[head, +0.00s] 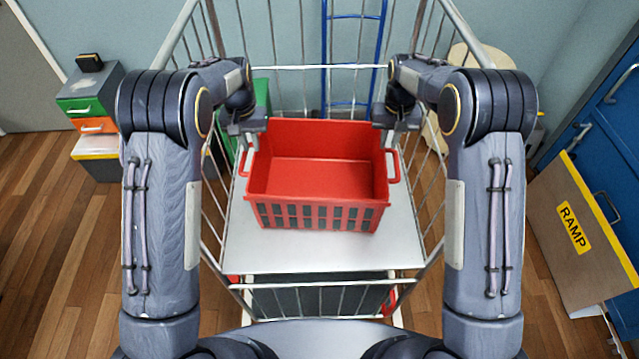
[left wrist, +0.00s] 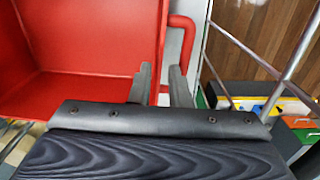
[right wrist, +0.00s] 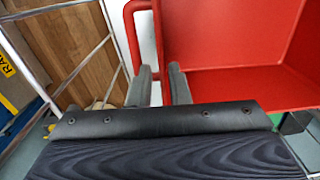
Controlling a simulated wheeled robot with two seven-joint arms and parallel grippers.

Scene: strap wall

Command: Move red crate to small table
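The red crate (head: 318,175) is an open, empty box with slotted sides and a handle at each end. It sits upright on the grey shelf of a wire cart (head: 300,250). My left gripper (head: 247,127) is at the back of the crate's left handle (left wrist: 184,35). Its fingers (left wrist: 160,85) are a little apart, with the handle seen beyond and between them. My right gripper (head: 391,122) is at the back of the right handle (right wrist: 134,30). Its fingers (right wrist: 160,85) are also apart, with the handle partly hidden behind one. No small table is clearly identifiable.
Wire walls and posts surround the crate at the sides and back. A blue hand truck (head: 353,60) stands behind. A drawer unit (head: 92,95) is at the left, a brown RAMP panel (head: 575,225) and blue door (head: 610,120) at the right. Wooden floor is clear at the left.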

